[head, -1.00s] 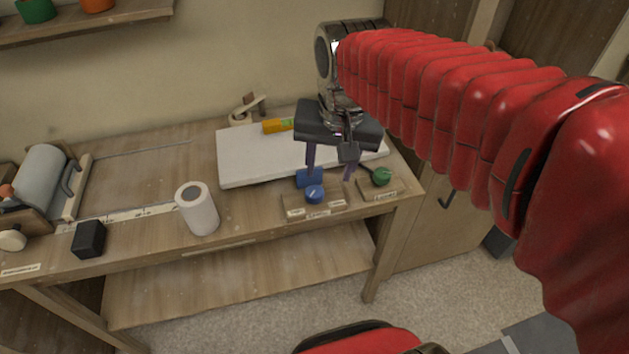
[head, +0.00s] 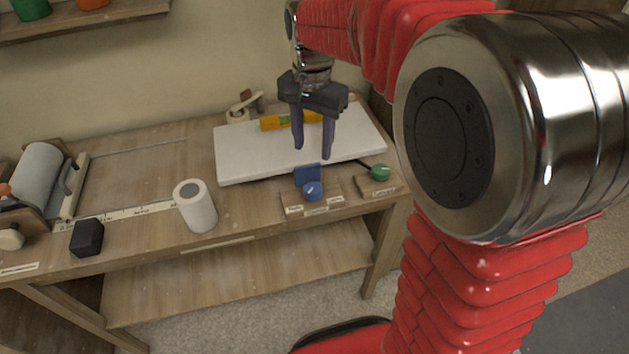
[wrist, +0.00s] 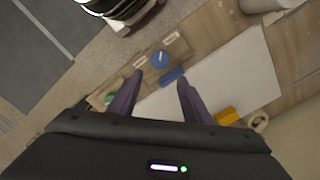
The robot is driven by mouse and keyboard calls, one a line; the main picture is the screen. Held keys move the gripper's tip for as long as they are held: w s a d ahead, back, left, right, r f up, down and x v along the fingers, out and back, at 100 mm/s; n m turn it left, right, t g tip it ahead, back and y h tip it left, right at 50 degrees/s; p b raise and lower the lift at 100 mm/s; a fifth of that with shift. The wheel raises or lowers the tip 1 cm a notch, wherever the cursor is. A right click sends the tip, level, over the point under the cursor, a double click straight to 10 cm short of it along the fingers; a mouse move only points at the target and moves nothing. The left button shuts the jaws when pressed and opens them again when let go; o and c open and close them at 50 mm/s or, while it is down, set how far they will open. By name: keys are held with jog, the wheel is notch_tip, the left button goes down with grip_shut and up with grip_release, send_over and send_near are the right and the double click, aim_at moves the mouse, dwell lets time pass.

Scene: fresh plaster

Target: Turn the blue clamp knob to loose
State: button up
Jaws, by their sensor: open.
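The blue clamp knob (head: 313,191) is a round knob with a pale pointer line, on a small wooden block at the table's front edge. A blue upright piece (head: 307,174) stands just behind it. Both the knob (wrist: 159,59) and the blue piece (wrist: 171,76) also show in the wrist view, beyond my fingertips. My gripper (head: 312,155) is open and empty, pointing down over the white board, behind and above the knob. Its two purple fingers (wrist: 160,80) are apart and do not touch the knob. The pointer's exact setting against the labels is too small to read.
A green knob (head: 380,172) on its own labelled block sits right of the blue one. A white board (head: 240,160) with a yellow level (head: 275,123) lies behind. A white cylinder (head: 196,207) and a black block (head: 87,238) stand to the left.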

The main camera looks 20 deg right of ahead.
aim_at(313, 187)
jog(key=shift+f, duration=0.15)
notch_tip(313, 187, down, 14)
jog(key=shift+r, duration=0.2)
dwell(0.5)
